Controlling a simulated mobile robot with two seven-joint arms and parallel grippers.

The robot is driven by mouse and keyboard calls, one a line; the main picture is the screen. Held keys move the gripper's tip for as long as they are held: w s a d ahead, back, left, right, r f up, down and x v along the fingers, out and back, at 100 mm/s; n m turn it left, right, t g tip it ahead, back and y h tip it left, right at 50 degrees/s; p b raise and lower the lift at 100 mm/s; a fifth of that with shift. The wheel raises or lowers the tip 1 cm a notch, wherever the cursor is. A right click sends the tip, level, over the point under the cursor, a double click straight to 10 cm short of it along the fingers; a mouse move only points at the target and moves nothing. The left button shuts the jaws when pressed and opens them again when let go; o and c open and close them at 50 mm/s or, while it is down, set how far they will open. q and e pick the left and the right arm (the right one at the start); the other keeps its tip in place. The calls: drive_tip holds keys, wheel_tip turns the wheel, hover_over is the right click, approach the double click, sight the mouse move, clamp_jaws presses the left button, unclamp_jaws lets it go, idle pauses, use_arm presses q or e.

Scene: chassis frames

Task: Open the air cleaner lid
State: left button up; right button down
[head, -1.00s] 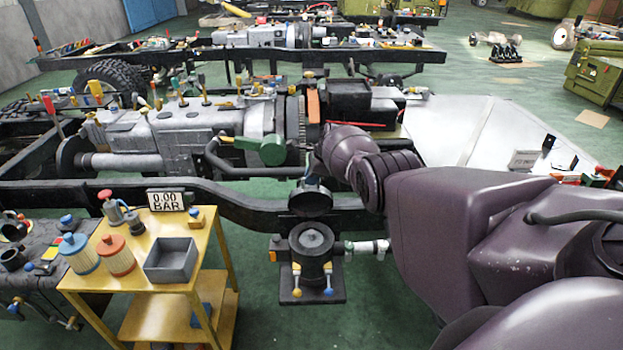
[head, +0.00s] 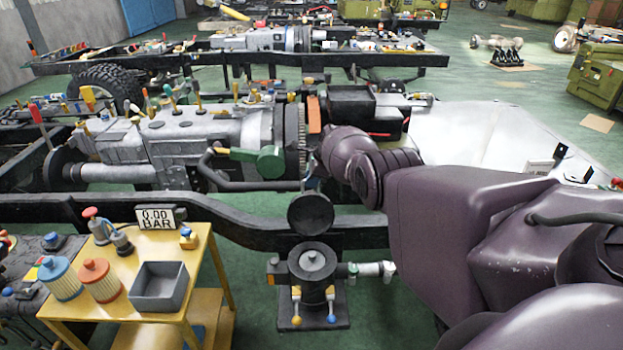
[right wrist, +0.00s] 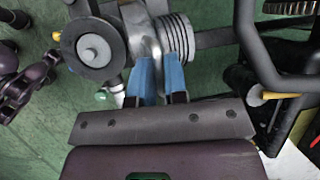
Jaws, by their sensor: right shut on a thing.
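The air cleaner (head: 315,272) is a dark round body with a knob on top, on a dark bracket at the frame rail. Two clips with yellow and blue tips hang down its front. Its dark disc lid (head: 310,214) stands steeply tilted above the back of the body, clear of its top. My right gripper (head: 311,184) is at the lid's upper edge, largely hidden by my wrist. In the right wrist view its blue fingers (right wrist: 160,72) are close together; the contact is hard to make out there. My left gripper is not in view.
A yellow cart (head: 95,310) stands at the front left with filter cans, a grey bin (head: 160,285) and a gauge sign (head: 156,218). The black frame rail (head: 245,226) runs behind the air cleaner. Green floor is clear between cart and air cleaner.

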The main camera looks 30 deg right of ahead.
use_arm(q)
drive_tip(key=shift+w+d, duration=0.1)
use_arm(e)
drive_tip(key=shift+w+f, duration=0.1)
drive_tip(key=shift+w, duration=0.05)
drive_tip(key=c, duration=1.2)
unclamp_jaws()
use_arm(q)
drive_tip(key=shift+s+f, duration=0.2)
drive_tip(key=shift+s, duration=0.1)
